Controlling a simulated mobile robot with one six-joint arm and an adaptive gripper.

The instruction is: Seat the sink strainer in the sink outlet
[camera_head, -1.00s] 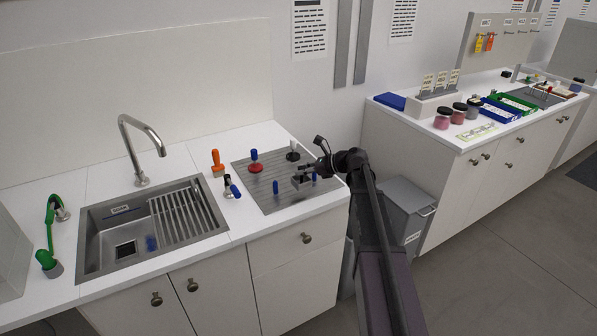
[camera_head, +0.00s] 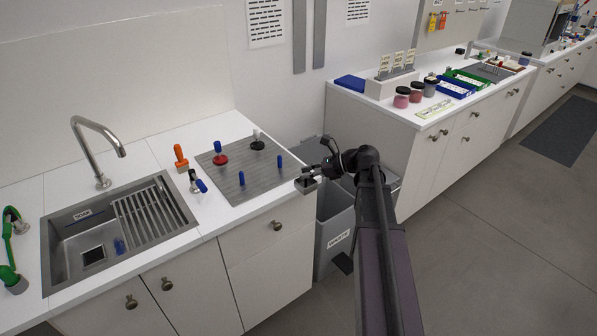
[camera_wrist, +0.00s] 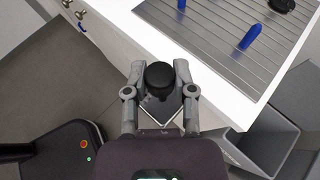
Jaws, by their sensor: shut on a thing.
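My gripper (camera_head: 314,174) is shut on the sink strainer (camera_head: 308,185), a grey square plate with a round black knob. In the wrist view the knob (camera_wrist: 159,78) sits between the two fingertips (camera_wrist: 159,70), with part of the plate (camera_wrist: 160,106) visible below it. The strainer is in the air by the counter's right front corner, away from the sink. The sink outlet (camera_head: 94,256) is a dark square in the floor of the steel sink (camera_head: 48,256) at left. Nothing is seen covering it.
A ribbed board (camera_head: 222,178) bears blue pegs and red and black knobbed pieces. A blue item (camera_head: 120,247) lies near the outlet. A rack (camera_head: 148,212) covers the sink's right part. The tap (camera_head: 98,135) arches behind. A grey bin (camera_head: 335,225) stands beside the counter.

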